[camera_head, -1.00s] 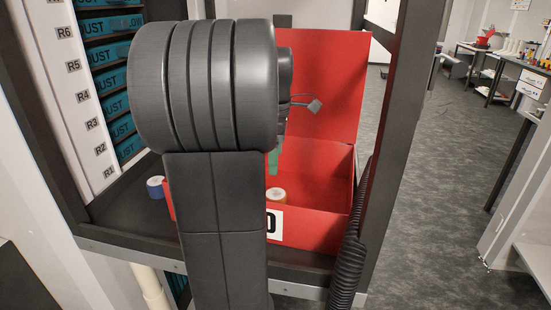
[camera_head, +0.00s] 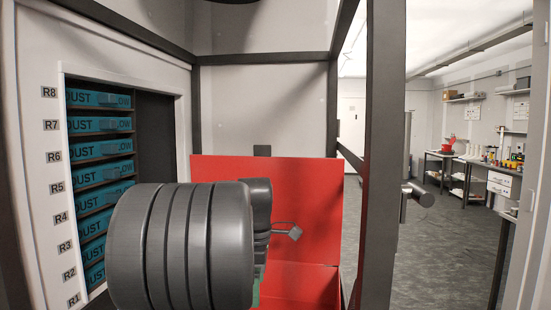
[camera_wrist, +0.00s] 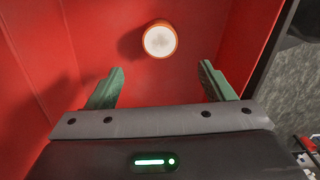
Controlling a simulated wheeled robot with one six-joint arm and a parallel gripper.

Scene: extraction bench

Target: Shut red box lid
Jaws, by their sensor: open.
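The red box (camera_head: 300,283) stands on the bench, and its red lid (camera_head: 318,190) is raised upright at the back. In the wrist view the red inside of the box (camera_wrist: 100,30) fills most of the picture. A round roll with an orange rim and white top (camera_wrist: 160,40) lies on the box floor. My gripper (camera_wrist: 162,82) is open and empty above the box, its two green fingers apart, short of the roll in the picture. In the head view my arm hides most of the box and nearly all of the gripper.
A rack of teal drawers (camera_head: 100,148) labelled R1 to R8 stands at the left. A dark frame post (camera_head: 383,150) rises right of the box. Beyond it are open floor (camera_head: 435,240) and a far workbench (camera_head: 500,180) with several items.

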